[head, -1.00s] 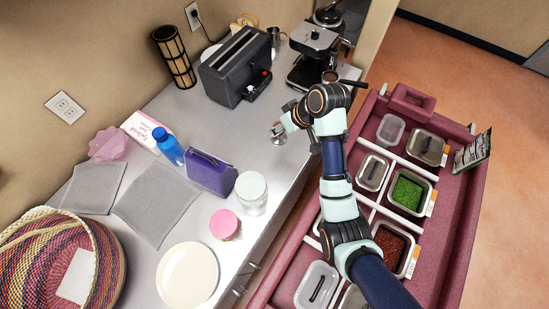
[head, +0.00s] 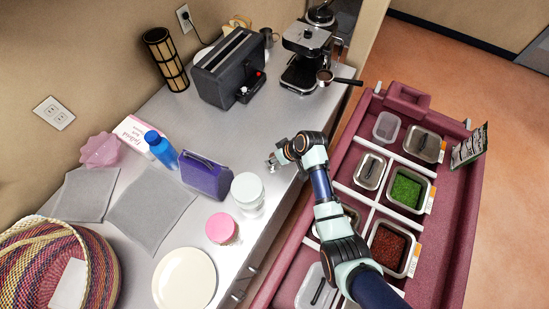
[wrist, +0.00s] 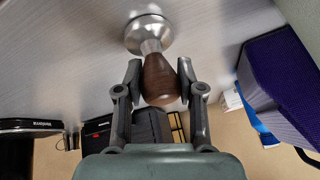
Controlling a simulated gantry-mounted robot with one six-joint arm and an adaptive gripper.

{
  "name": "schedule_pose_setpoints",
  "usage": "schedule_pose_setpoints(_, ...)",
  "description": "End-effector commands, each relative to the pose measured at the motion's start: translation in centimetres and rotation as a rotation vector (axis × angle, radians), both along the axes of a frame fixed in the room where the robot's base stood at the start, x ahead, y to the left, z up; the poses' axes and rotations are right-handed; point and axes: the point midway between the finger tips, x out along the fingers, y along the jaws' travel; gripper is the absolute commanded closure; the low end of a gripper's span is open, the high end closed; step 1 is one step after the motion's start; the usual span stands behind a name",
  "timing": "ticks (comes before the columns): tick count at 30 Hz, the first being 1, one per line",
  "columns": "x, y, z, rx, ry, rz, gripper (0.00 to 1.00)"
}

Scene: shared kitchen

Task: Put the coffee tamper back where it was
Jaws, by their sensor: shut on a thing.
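The coffee tamper shows in the wrist view with a dark wooden handle (wrist: 159,78) and a round silver base (wrist: 148,34). My gripper (wrist: 160,82) is shut on the wooden handle, one finger on each side. The base points toward the grey counter (wrist: 60,50); I cannot tell whether it touches it. In the head view my gripper (head: 276,163) is over the counter, right of the purple case (head: 206,177) and above the glass jar in the picture. The tamper is small there and partly hidden.
The espresso machine (head: 304,55) with its portafilter (head: 325,76) and the black toaster (head: 228,72) stand at the back. The glass jar (head: 248,192) and pink-lidded jar (head: 222,228) stand near the front edge. The counter between toaster and purple case is clear.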

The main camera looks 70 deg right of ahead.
Motion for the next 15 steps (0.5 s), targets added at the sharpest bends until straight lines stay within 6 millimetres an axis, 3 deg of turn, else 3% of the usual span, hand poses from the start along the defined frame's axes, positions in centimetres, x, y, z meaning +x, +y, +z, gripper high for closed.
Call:
schedule_pose_setpoints(8, 0.04, -0.05, -0.18, -0.001, -0.001, 0.001, 1.0)
schedule_pose_setpoints(9, 0.02, -0.03, -0.27, 0.0, 0.0, 0.0, 0.61)
schedule_pose_setpoints(13, 0.01, -0.02, -0.17, 0.0, 0.0, 0.0, 0.39)
schedule_pose_setpoints(15, 0.02, -0.03, -0.16, 0.0, 0.0, 0.0, 0.37)
